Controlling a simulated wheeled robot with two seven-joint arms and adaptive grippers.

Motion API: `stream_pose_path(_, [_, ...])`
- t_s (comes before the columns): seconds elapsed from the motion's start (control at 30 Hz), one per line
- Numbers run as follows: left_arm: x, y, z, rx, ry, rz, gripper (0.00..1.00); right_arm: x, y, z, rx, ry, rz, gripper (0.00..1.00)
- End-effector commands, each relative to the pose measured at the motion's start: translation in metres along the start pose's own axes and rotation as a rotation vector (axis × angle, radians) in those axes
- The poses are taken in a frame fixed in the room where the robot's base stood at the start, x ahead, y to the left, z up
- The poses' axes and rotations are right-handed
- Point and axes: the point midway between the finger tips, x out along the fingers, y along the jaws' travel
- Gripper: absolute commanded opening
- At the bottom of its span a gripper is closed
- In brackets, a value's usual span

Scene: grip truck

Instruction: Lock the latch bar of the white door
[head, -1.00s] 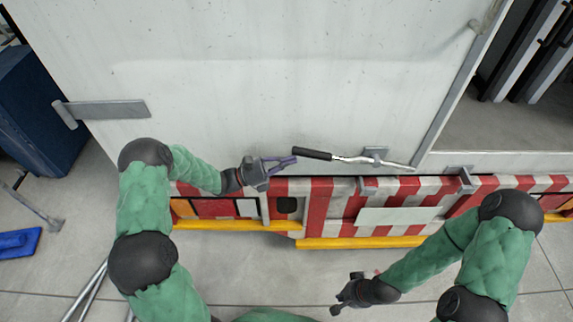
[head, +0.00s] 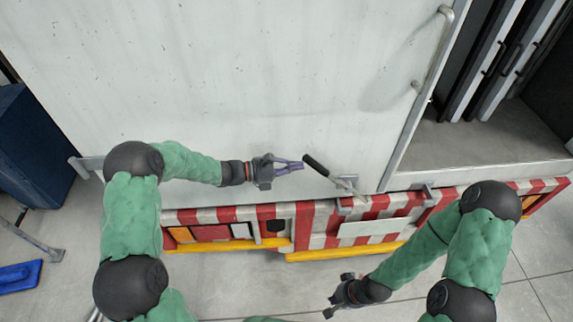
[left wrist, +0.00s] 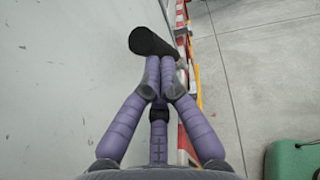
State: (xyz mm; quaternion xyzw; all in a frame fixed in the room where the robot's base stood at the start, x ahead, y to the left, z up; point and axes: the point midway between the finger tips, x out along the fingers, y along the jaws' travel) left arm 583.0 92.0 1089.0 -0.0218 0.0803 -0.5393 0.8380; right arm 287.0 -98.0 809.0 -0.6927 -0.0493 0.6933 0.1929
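The white door (head: 220,90) fills the upper left and middle of the head view. Its latch bar (head: 316,165) has a black grip at the upper left and a metal rod running down right to a bracket (head: 346,183) at the door's lower edge. The black grip also shows in the left wrist view (left wrist: 153,42). My left gripper (head: 302,164) has its purple fingers drawn together, tips right by the grip's end; nothing is clearly held between them. Contact with the grip cannot be told. My right gripper (head: 331,293) is low in the head view, fingers apart, empty, away from the bar.
A red-and-white striped bumper (head: 300,222) with a yellow lower edge runs below the door. A bent handle (head: 437,50) stands at the door's right edge beside an opening (head: 490,145). A blue cabinet (head: 30,150) is at left.

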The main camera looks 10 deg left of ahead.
Motion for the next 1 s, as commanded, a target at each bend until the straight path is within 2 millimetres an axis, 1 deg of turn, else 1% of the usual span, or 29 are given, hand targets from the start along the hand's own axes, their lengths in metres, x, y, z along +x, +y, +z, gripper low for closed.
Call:
stream_pose_path(0.03, [0.006, -0.004, 0.016, 0.007, 0.028, 0.0, 0.0, -0.015, -0.005, 0.001, 0.0, 0.0, 0.0, 0.0])
stream_pose_path(0.27, [0.032, -0.012, 0.046, 0.028, 0.168, 0.019, 0.0, -0.052, -0.018, 0.002, 0.0, 0.0, 0.0, 0.0])
stream_pose_path(0.5, [0.066, -0.021, 0.073, 0.049, 0.318, 0.04, 0.0, -0.092, -0.033, 0.004, 0.0, 0.0, 0.0, 0.0])
stream_pose_path(0.8, [0.111, -0.03, 0.096, 0.076, 0.5, 0.066, 0.0, -0.138, -0.049, 0.005, 0.0, 0.0, 0.0, 0.0])
stream_pose_path(1.0, [0.136, -0.035, 0.104, 0.088, 0.597, 0.08, 0.0, -0.157, -0.056, 0.006, 0.0, 0.0, 0.0, 0.0])
